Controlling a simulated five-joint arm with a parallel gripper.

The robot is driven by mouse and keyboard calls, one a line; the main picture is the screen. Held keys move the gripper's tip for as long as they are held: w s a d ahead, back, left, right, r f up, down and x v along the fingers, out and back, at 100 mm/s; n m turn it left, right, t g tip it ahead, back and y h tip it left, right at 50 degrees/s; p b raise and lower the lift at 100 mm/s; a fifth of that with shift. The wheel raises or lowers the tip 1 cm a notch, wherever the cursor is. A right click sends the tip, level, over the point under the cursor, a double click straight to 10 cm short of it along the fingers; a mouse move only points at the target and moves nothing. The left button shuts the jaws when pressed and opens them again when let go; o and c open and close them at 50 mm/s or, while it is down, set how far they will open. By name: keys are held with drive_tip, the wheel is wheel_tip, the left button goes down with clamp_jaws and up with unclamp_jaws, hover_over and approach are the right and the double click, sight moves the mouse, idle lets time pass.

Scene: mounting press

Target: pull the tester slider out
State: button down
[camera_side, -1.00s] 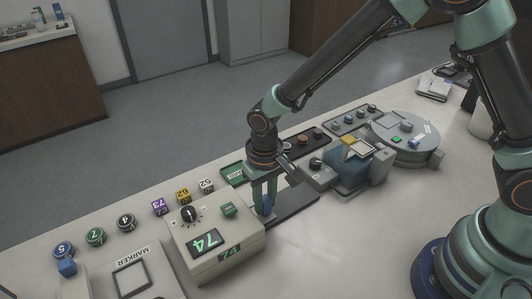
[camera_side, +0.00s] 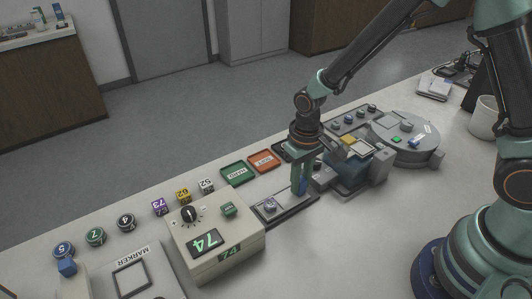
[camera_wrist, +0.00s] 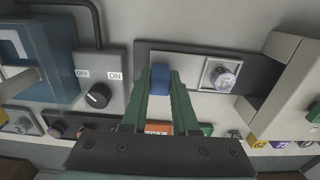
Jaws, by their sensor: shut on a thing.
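The piece also shows in the wrist view (camera_wrist: 222,78). My gripper (camera_side: 299,190) is upright at the slider's right end. In the wrist view its green fingers (camera_wrist: 160,86) are shut on the blue slider handle (camera_wrist: 160,74). The fingers hide part of the handle.
A grey unit with an OFF/ON knob (camera_wrist: 98,96) stands close to the right of my gripper in the side view. Green and orange trays (camera_side: 264,162) lie behind the slider. The bench in front of the slider is clear.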

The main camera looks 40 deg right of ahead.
drive_tip(key=shift+d, duration=1.05)
drive_tip(key=c, duration=0.7)
unclamp_jaws()
drive_tip(key=shift+r, duration=0.1)
wheel_tip(320, 180, up, 12)
drive_tip(key=shift+r, duration=0.1)
